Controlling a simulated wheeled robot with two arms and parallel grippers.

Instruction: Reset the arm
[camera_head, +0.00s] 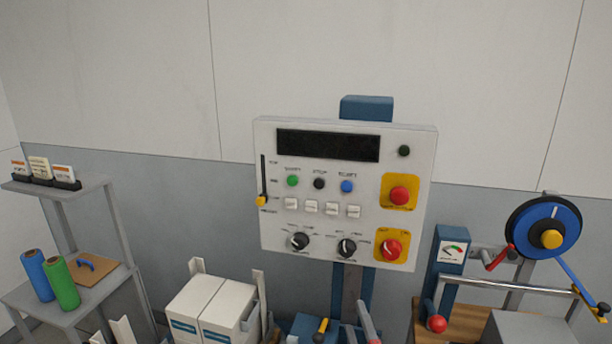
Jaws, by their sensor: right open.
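A unit with an arm stands at the lower right. It has a blue post (447,250) with a small dial gauge, and a lever with a red ball knob (436,323) hanging low. A blue and black reel (543,228) with a yellow hub stands to its right. A blue strap runs from the reel down to the right edge. A red crank handle (499,257) sits between post and reel. My right gripper is open, but I cannot pick out its fingertips clearly, nor any contact with the unit. My left gripper is not in view.
A control panel (345,260) with buttons, knobs and two red switches stands in the middle. A grey shelf (95,187) at left holds blue and green rolls lower down. White boxes (195,295) stand left of centre. A grey block (530,328) is at the lower right.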

